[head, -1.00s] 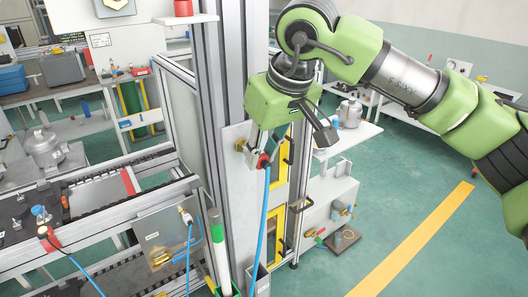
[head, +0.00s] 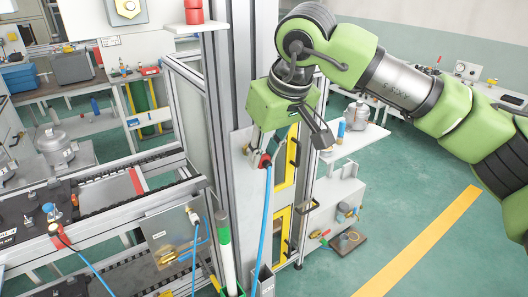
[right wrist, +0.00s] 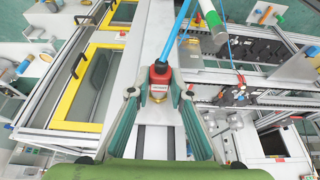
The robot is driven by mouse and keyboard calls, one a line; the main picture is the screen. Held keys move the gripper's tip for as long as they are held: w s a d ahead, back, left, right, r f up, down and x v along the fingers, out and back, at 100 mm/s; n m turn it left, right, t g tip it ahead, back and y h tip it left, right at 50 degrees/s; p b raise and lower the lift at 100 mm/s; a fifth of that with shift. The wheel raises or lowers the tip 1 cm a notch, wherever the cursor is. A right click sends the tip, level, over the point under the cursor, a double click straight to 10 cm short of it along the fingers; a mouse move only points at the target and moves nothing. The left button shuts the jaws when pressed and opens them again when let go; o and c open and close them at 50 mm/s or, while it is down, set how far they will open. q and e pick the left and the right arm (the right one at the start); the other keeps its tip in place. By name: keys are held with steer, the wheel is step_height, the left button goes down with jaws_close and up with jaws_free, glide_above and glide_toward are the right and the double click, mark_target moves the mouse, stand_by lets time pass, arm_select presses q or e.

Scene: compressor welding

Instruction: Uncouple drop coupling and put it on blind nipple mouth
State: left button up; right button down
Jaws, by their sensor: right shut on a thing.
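The drop coupling is a red and dark fitting (head: 265,161) on the end of a blue hose (head: 266,210) that hangs down. My right gripper (head: 259,153) is shut on it in front of a pale upright plate (head: 240,170). In the right wrist view the red coupling (right wrist: 160,74) sits between the fingertips of my right gripper (right wrist: 159,88). A brass part (right wrist: 157,95) shows directly below the coupling there, in line with it; I cannot tell whether they are joined. In the head view the blind nipple is hidden behind the gripper. My left gripper is not in view.
A tall aluminium post (head: 224,100) stands just left of the plate. Yellow-framed panels (head: 285,175) are on its right. A green and white cylinder (head: 224,240) stands below. A conveyor frame (head: 110,210) fills the lower left. The floor at right is clear.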

steer(key=c, duration=1.8)
jaws_free()
steer(key=shift+o, duration=0.2)
steer(key=v, duration=1.2)
steer(key=shift+w+a, duration=0.1)
